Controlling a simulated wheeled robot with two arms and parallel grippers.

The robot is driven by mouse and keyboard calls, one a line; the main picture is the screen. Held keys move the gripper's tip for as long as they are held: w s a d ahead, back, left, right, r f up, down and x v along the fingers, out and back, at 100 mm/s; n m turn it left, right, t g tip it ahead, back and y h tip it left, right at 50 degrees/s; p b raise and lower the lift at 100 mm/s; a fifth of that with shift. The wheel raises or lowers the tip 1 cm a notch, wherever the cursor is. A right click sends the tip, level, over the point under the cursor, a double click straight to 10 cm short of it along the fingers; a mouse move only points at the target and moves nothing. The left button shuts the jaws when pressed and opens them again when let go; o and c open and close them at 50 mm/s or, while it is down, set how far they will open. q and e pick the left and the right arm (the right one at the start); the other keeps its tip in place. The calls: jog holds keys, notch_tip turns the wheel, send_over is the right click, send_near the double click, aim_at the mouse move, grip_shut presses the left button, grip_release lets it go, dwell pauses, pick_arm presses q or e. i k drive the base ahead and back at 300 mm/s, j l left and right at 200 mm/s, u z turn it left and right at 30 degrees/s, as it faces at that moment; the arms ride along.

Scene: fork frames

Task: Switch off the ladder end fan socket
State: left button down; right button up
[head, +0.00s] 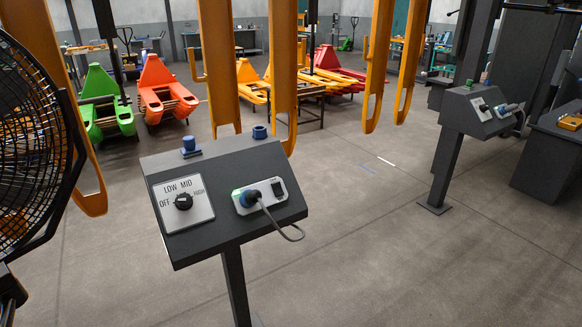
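A dark sloped panel (222,228) on a post stands in front of me. A similar second panel (473,113) stands farther right. I cannot tell which is the ladder end. Neither gripper is visible.
A large black caged fan (28,150) fills the left edge. Orange forks (221,65) hang behind the near panel. Green (98,100) and orange (155,88) pallet trucks stand farther back. A dark bench (545,165) is at right. The floor between the panels is clear.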

aim_at(276, 187)
jog(key=i+l+u, duration=0.1)
jog(key=i+l, duration=0.25)
jog(key=l, duration=0.25)
jog(key=i+l+u, duration=0.15)
jog(key=l, duration=0.2)
jog(key=i+l+u, duration=0.1)
jog(key=l, duration=0.2)
jog(key=i+l, duration=0.2)
jog(key=l, duration=0.15)
jog(key=i+l+u, duration=0.15)
jog(key=l, duration=0.2)
